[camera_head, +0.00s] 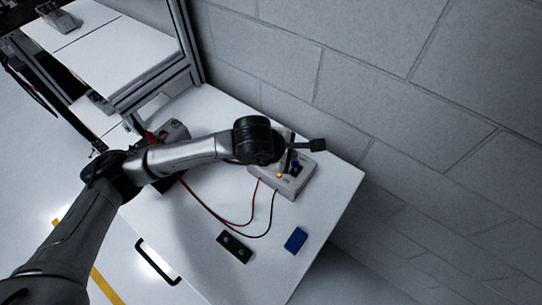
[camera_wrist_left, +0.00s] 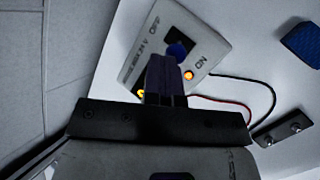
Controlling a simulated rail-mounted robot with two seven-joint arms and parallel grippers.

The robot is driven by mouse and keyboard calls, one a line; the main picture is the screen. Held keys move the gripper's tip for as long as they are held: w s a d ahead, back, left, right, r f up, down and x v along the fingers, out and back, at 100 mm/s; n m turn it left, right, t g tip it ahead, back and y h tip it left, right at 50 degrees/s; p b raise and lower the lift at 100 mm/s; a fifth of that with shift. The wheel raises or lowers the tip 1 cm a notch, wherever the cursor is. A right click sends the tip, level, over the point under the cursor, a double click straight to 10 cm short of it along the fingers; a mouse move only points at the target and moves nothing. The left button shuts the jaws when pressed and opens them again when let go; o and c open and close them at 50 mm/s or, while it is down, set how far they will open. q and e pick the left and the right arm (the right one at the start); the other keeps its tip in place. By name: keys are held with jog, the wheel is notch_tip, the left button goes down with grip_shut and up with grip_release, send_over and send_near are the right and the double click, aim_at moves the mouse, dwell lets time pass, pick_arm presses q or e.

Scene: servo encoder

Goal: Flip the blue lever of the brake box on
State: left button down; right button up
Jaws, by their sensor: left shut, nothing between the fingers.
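The brake box (camera_head: 288,187) is a light box on the white table, near its far right edge. In the left wrist view, its face (camera_wrist_left: 207,52) carries the labels OFF and ON, a dark slot and a lit orange lamp (camera_wrist_left: 188,75) beside ON. A yellow light (camera_wrist_left: 141,93) shows partly behind my fingers. The blue lever (camera_wrist_left: 177,49) shows just beyond my fingertips; its lower part is hidden and contact is unclear. My left gripper (camera_wrist_left: 166,60) is shut and empty, pointing at the lever. It also shows over the box in the head view (camera_head: 289,162). My right gripper is not visible.
Red and black cables (camera_head: 233,222) run from the box across the table. A dark plate with two studs (camera_head: 234,247) and a blue block (camera_head: 296,240) lie in front. A grey device (camera_head: 174,131) stands left, behind my arm. A block wall rises behind the table.

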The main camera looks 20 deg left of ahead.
pick_arm(q)
jog(key=shift+s+a+f, duration=0.1)
jog(key=shift+s+f, duration=0.05)
jog(key=shift+s, duration=0.05)
jog(key=shift+w, duration=0.1)
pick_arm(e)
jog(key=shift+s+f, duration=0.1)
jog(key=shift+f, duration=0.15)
pick_arm(q)
jog(key=shift+r+p, duration=0.3)
jog(key=shift+r, duration=0.6)
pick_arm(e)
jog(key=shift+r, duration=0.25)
